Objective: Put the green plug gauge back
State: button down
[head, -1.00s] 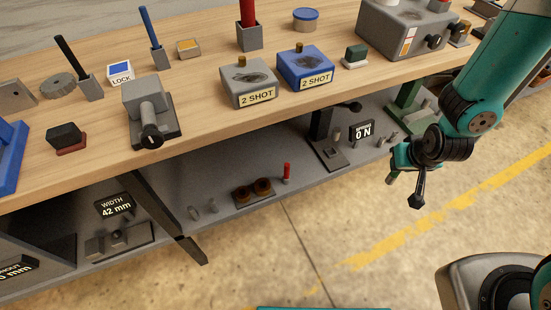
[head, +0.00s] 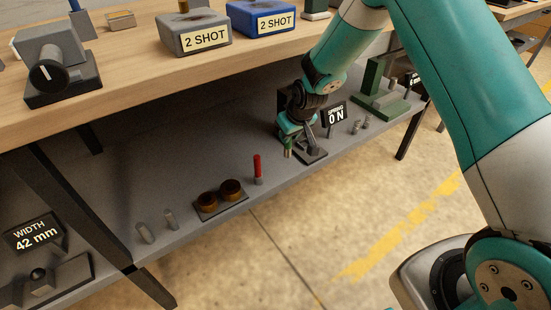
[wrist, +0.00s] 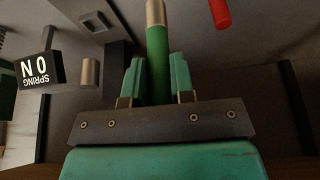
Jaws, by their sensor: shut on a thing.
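My gripper (head: 291,130) is above the lower shelf, near the spring tester's dark base. In the wrist view my gripper (wrist: 156,82) is shut on the green plug gauge (wrist: 157,58), which has a green handle and a pale metal end pointing away from the fingers. A small part of the green plug gauge (head: 288,153) shows below the gripper in the head view. The red plug gauge (head: 257,168) stands upright on the shelf, left of my gripper. It also shows at the top of the wrist view (wrist: 219,10).
A block with two brown rings (head: 220,201) sits left of the red gauge. The "SPRING 0 N" display (head: 335,114) is close right of my gripper, with small metal cylinders (head: 360,126) beyond. The workbench top (head: 130,90) overhangs the shelf (head: 180,180).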

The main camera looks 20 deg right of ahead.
jog(key=shift+n, duration=0.5)
jog(key=b+x, duration=0.3)
jog(key=a+b+x, duration=0.1)
jog(key=b+x, duration=0.6)
jog(key=x, duration=0.1)
jog(key=shift+a, duration=0.2)
jog(key=shift+f+b, duration=0.4)
jog(key=shift+f, duration=0.1)
jog(key=c, duration=0.9)
grip_release()
jog(key=shift+r, duration=0.1)
jog(key=p+v, duration=0.2)
jog(key=v, duration=0.6)
jog(key=p+v, duration=0.3)
jog(key=v, duration=0.6)
jog(key=shift+d, duration=0.25)
